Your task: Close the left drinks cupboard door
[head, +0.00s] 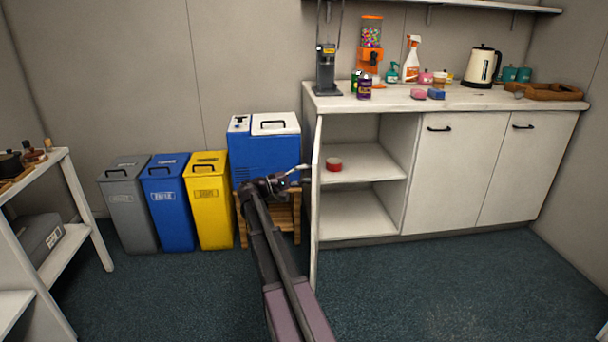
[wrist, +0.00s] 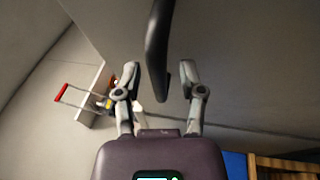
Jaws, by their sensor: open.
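The left drinks cupboard door (head: 315,210) stands wide open in the head view, seen nearly edge-on at the left of the cupboard's open shelves. Its pale panel (wrist: 225,50) fills the upper part of the wrist view. A black bar handle (wrist: 158,45) on it reaches down between my fingers. My gripper (head: 302,170) is at the left side of the door, fingers toward it. In the wrist view, my gripper (wrist: 157,75) is open, with a finger on each side of the handle. I cannot tell whether either finger touches it.
A red round item (head: 333,164) sits on the upper shelf inside. Two shut doors (head: 445,175) are to the right. A blue cooler (head: 265,150) on a wooden stand and several bins (head: 208,205) stand to the left. The floor in front (head: 430,285) is clear.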

